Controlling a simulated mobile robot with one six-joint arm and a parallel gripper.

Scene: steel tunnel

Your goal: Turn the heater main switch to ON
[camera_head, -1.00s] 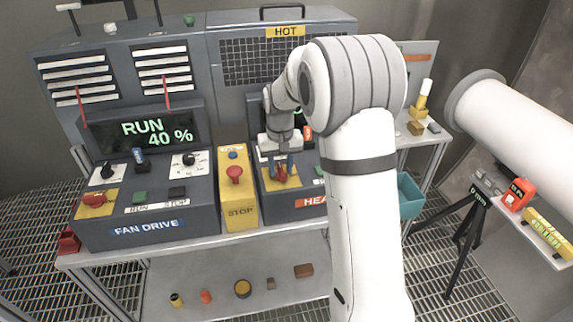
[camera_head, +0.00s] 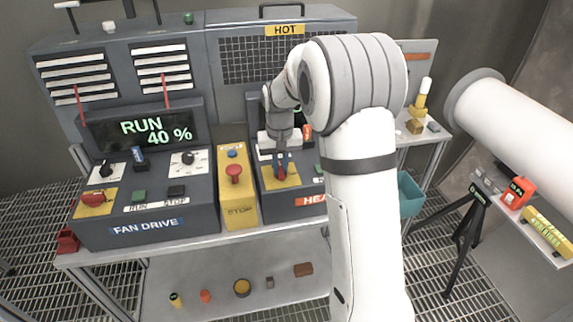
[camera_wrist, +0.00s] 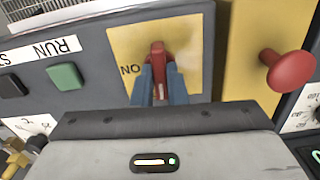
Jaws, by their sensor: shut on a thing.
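The heater main switch is a red handle (camera_wrist: 157,58) on a yellow plate (camera_wrist: 190,45), seen close up in the wrist view. The handle lies along the picture's up-down direction, with ON lettering upside down to its left. My gripper (camera_wrist: 159,82) has its two blue fingers shut on the handle, one on each side. In the head view my gripper (camera_head: 282,165) reaches down to the yellow plate (camera_head: 292,180) on the heater panel, right of the yellow STOP box. My arm hides much of the heater panel and its display there.
A red mushroom button (camera_wrist: 290,71) stands up from the yellow STOP box (camera_head: 238,205), close beside the switch. The green button (camera_wrist: 65,76) is on the other side in the wrist view. The fan drive panel (camera_head: 145,215) is at left, and its display reads RUN 40 %.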

